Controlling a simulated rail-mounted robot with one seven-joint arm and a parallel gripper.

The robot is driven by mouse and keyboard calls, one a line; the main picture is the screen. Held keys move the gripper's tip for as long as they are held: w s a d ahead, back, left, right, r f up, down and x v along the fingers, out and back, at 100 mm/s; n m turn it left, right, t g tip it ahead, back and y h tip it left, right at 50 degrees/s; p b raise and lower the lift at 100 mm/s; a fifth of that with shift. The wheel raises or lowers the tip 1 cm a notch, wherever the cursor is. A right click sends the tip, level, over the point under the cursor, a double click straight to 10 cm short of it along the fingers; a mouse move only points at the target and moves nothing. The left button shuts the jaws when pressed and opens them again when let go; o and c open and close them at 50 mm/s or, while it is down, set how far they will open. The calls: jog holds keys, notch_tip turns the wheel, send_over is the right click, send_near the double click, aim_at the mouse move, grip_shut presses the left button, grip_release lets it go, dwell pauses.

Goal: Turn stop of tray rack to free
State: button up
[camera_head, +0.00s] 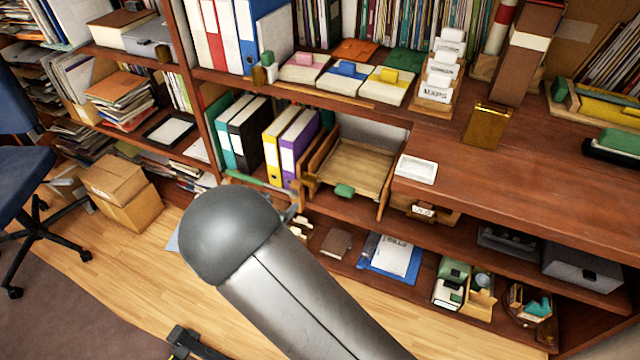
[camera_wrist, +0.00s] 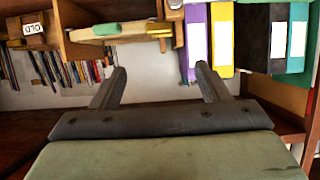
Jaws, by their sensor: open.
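The tray rack (camera_head: 385,192) stands on the middle shelf, right of the purple and yellow binders. A wooden tray (camera_head: 355,165) with a green front handle (camera_head: 344,191) lies in it. The wrist view shows the scene upside down, with the tray's front edge and green handle (camera_wrist: 107,29) at the top. A small yellowish piece (camera_wrist: 160,33) at the end of that front edge looks like the stop; its exact turn is hard to tell. My gripper (camera_wrist: 162,72) is open and empty, its fingers apart from the rack. In the head view my arm mostly hides it.
Purple and yellow binders (camera_head: 290,140) stand close left of the rack; black and teal ones (camera_head: 245,135) stand farther left. A wooden drawer box (camera_head: 425,208) is at the right.

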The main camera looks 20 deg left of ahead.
aim_at(307, 181)
jog(key=b+x, duration=0.2)
jog(key=x, duration=1.5)
jog(key=shift+w+d, duration=0.15)
jog(key=c, duration=1)
